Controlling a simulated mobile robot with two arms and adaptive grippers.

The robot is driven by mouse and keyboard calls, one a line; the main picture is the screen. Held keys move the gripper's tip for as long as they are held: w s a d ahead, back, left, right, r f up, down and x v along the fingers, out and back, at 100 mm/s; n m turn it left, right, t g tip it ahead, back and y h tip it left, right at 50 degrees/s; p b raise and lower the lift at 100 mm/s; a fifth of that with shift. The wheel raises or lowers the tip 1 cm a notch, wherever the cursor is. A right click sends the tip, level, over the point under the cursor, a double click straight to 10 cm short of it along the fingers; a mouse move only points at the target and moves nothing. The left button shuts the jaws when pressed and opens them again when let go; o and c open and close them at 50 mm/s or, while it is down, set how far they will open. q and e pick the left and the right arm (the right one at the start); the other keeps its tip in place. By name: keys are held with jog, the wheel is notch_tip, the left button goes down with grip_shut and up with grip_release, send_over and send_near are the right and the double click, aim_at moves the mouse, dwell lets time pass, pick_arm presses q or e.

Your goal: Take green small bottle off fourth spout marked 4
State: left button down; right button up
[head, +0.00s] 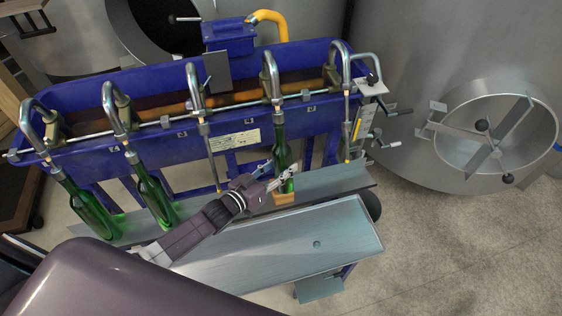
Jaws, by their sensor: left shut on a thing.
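The small green bottle (281,150) hangs upright at the fourth spout (269,75) from the left, its neck up around the spout's tube. My left gripper (285,172) is shut on the lower part of this bottle, reaching in from the front left. A small orange-brown block (284,199) sits right below the bottle; whether the two touch is hard to tell. The spout's mark is too small to read. My right gripper is not in view.
Green bottles hang on the first (90,212) and second (154,190) spouts. The third (194,85) and fifth (340,65) spouts are empty. A bare metal tray (330,240) lies in front of the filler's blue trough (80,85). A steel tank (440,60) stands right.

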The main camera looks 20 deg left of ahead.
aim_at(284, 167)
pick_arm(q)
jog(key=shift+s+d+r+n+g+p, duration=0.3)
jog(key=shift+s+r+p, duration=0.25)
jog(key=shift+p, duration=0.6)
jog(key=shift+s+d+r+n+g+p, duration=0.25)
jog(key=shift+r+p, duration=0.4)
jog(key=shift+p, duration=0.45)
jog(key=shift+s+d+f+b, duration=1.3)
jog(key=shift+s+f+b, duration=0.55)
jog(key=shift+f+b, duration=2.2)
jog(key=shift+s+d+f+b, duration=1.55)
jog(key=shift+f+b, duration=1.05)
jog(key=shift+f, duration=2.85)
jog(key=s+d+r+p, duration=0.2)
jog(key=s+d+p, duration=0.1)
jog(key=s, duration=0.3)
jog(key=shift+s+d+r+p, duration=0.15)
jog(key=shift+p, duration=0.3)
